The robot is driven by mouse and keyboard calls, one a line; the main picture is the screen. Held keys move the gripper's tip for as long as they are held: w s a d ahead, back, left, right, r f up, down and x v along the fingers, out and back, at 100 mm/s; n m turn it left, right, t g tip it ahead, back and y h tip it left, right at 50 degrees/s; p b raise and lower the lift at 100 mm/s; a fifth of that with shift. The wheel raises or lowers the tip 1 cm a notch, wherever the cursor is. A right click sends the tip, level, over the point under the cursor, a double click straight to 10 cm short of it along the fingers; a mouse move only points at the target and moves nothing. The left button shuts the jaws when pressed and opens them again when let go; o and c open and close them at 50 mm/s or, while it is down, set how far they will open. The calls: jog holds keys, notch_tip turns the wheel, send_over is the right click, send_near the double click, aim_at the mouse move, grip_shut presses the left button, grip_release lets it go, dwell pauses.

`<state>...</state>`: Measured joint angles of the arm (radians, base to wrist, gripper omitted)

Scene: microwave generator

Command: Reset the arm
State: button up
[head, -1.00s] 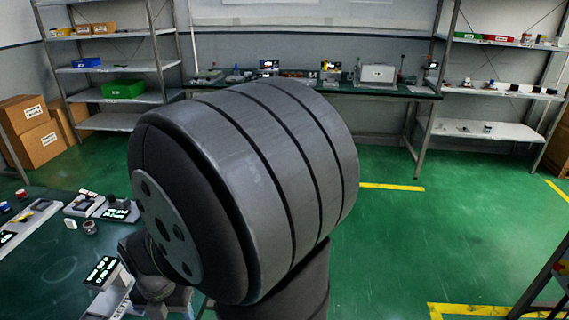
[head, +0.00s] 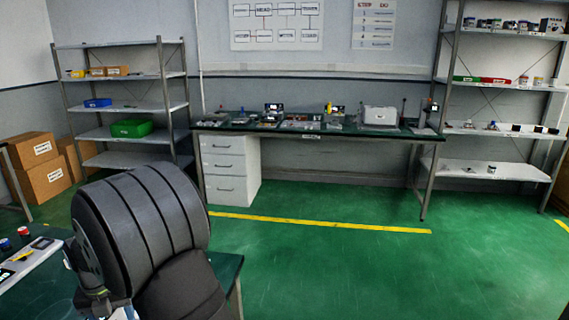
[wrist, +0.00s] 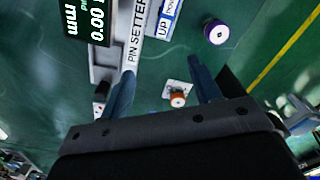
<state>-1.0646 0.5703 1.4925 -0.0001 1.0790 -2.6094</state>
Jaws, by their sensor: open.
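My gripper (wrist: 158,92) shows in the wrist view with its two blue-grey fingers spread apart and nothing between them. Below it is a dark green table top (wrist: 185,50). A small orange-brown round part on a white square (wrist: 175,96) lies beyond the gap between the fingers. A device labelled "PIN SETTER" (wrist: 133,45) with a lit display (wrist: 90,20) stands at the upper left of that view. In the head view my arm's large grey link fills the lower left, and the gripper is hidden.
A purple-rimmed spool (wrist: 217,32) stands on the table in the wrist view. In the head view, a back workbench (head: 320,130) carries several devices, shelves (head: 125,110) stand left and right, and cardboard boxes (head: 40,165) are at left. The green floor at centre right is clear.

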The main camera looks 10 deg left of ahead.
jog(key=s+a+f, duration=0.3)
jog(key=a, duration=0.2)
jog(key=shift+s+a+f, duration=0.25)
jog(key=shift+s+f, duration=0.05)
jog(key=shift+s, duration=0.05)
jog(key=w+d+r, duration=0.4)
jog(key=d, duration=0.2)
jog(key=s+d+f+m, duration=0.1)
jog(key=s+d+m, duration=0.2)
jog(key=d, duration=0.9)
jog(key=shift+s, duration=0.9)
